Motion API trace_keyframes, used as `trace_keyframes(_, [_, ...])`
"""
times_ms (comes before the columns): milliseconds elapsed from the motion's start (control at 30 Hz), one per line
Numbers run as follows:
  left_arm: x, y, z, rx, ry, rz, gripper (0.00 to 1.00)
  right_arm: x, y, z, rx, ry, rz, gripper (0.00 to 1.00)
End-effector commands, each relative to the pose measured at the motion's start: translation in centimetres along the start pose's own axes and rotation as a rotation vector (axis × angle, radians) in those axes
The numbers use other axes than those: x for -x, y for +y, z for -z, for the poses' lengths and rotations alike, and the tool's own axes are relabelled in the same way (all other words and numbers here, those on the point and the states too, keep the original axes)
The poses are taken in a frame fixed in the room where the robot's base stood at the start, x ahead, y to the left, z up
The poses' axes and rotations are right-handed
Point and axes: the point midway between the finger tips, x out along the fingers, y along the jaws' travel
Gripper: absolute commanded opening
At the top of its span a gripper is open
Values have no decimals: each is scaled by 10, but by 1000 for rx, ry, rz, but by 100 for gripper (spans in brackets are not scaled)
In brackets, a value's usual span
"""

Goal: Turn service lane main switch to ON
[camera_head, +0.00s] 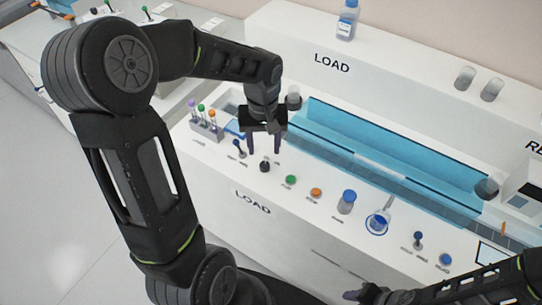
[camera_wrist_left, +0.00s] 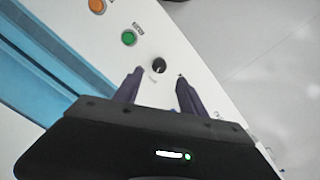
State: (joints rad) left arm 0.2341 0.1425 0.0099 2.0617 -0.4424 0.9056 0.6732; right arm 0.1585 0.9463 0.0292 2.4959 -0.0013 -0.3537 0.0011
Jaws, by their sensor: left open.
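A black rotary knob (camera_head: 264,165) stands on the white front panel of the LOAD station, left of a green button (camera_head: 290,180). The labels are too small to read, so I cannot confirm that it is the main switch. My left gripper (camera_head: 264,149) is open and points down just behind the knob. In the left wrist view the knob (camera_wrist_left: 159,66) shows beyond the open fingertips (camera_wrist_left: 158,74), apart from them and roughly between them. My right gripper (camera_head: 375,295) is at the bottom edge, partly cut off.
A blue trough (camera_head: 390,165) lies behind. A rack of coloured tubes (camera_head: 205,123) stands at the left.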

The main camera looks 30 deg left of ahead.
Motion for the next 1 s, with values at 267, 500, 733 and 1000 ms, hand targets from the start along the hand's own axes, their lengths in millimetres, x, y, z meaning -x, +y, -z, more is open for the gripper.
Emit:
trace_keyframes(267, [0,0,0,13,-1,0,48,0,0,0,0,1,0,36])
trace_keyframes(500, [-9,0,-1,13,-4,1,48,1,0,0,0,1,0,36])
trace_keyframes(733, [-41,0,-2,12,-7,2,48,3,-1,0,0,0,0,36])
trace_keyframes(1000, [-74,0,-1,12,-3,0,48,5,-2,0,-1,0,-1,36])
